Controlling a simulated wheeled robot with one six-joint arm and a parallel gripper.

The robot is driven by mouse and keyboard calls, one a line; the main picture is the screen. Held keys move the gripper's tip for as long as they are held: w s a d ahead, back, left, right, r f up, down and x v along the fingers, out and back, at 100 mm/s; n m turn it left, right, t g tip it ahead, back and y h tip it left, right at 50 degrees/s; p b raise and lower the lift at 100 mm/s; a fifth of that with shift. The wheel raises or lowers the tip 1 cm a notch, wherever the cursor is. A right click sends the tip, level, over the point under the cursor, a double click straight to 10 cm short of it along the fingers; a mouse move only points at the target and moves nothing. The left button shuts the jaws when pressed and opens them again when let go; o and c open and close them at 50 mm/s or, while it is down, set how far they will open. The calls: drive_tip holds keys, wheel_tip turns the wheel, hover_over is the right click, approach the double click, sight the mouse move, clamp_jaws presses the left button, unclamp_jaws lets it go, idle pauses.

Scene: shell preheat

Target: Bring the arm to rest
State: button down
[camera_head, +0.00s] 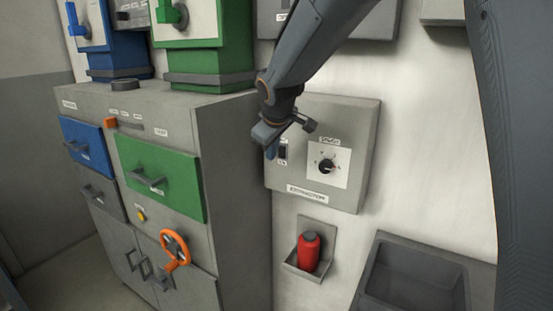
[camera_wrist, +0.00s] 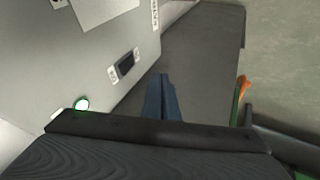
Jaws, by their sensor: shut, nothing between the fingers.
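My gripper (camera_head: 271,150) hangs in front of the left part of the grey extractor box (camera_head: 358,120) on the wall. In the wrist view its blue-grey fingers (camera_wrist: 162,98) are together with nothing between them. My arm reaches down to it from the top of the head view. The rocker switch (camera_head: 283,152) on the box is just right of the fingertips in the head view. I cannot tell whether the fingers touch the box.
A dial (camera_head: 327,166) is on the box's right side. Below are a red bottle (camera_head: 308,252) in a wall holder and a dark open bin (camera_head: 412,280).

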drive_tip(key=s+b+v, duration=0.1)
drive_tip(key=v, duration=0.4)
drive_tip(key=s+d+f+m+g, duration=0.2)
drive_tip(key=s+d+f+m, duration=0.1)
drive_tip(key=s+d+f, duration=0.2)
drive_tip(key=s+d+f+m+g, duration=0.1)
drive_tip(key=s+d+f+m, duration=0.2)
drive_tip(key=s+f, duration=0.6)
drive_tip(key=s+d+f+m+g, duration=0.2)
drive_tip(key=s+d+f+m, duration=0.2)
drive_tip(key=s+d+f, duration=0.3)
drive_tip(key=s+d, duration=0.1)
drive_tip(key=s, duration=0.3)
drive_tip(key=shift+s+g+h, duration=0.3)
drive_tip(key=shift+s, duration=0.05)
